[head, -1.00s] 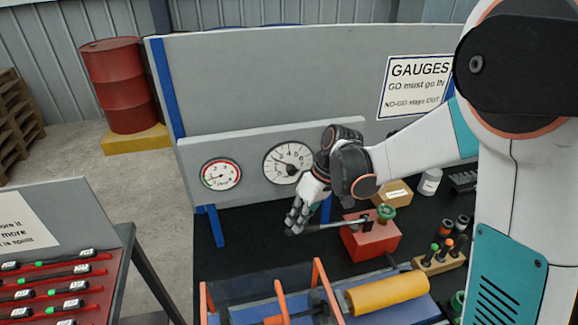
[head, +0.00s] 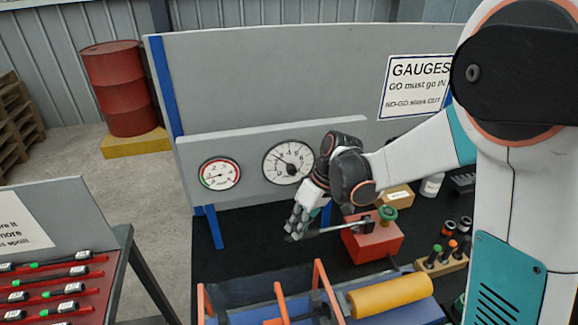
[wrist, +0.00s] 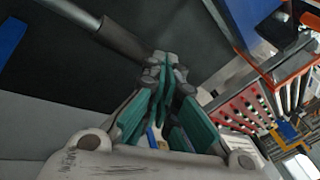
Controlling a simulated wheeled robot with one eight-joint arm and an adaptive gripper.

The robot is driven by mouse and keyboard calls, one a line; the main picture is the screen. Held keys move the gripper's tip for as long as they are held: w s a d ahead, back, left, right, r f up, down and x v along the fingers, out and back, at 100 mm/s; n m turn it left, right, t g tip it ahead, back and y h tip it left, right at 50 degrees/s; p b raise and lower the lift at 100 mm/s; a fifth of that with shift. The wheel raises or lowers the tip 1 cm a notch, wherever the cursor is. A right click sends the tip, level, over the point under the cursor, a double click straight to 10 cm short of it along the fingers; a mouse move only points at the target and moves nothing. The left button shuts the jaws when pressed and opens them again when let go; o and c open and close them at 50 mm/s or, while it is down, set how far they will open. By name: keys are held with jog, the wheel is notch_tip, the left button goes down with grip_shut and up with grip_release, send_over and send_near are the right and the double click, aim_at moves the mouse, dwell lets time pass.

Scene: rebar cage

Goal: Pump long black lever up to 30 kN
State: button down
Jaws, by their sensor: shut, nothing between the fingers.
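The red pump block (head: 372,243) stands on the black bench top, with a green knob (head: 387,214) on it. Its long lever (head: 340,229) reaches left, nearly level and slightly lower at its free end. My gripper (head: 291,236) is at that free end, fingers pointing down. In the wrist view the teal-padded fingers (wrist: 163,68) are shut with nothing between them, and the dark lever (wrist: 105,28) lies beside them; contact is unclear.
A yellow cylinder (head: 390,295) lies in a blue frame with orange bars (head: 322,285) in front of the pump. A wooden holder (head: 440,265) with coloured plugs stands at right. A cardboard box (head: 397,196) and white bottle (head: 432,185) are behind. The grey gauge panel (head: 250,190) backs the bench.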

jog(key=s+a+p+v, duration=0.1)
jog(key=p+v, duration=0.5)
jog(key=v, duration=0.4)
jog(key=shift+w+r, duration=0.4)
jog(key=shift+r, duration=0.15)
jog(key=shift+a+f, duration=0.1)
jog(key=shift+f, duration=0.05)
dwell(0.5)
jog(key=shift+a+f+b, duration=0.25)
jog(key=shift+f+b, duration=0.2)
jog(key=shift+f, duration=0.05)
jog(key=shift+b+x, duration=0.55)
jog(key=shift+x, duration=0.2)
jog(key=shift+s, duration=0.1)
jog(key=shift+a+f+b, duration=0.2)
jog(key=shift+f+b, duration=0.35)
jog(key=shift+f, duration=0.15)
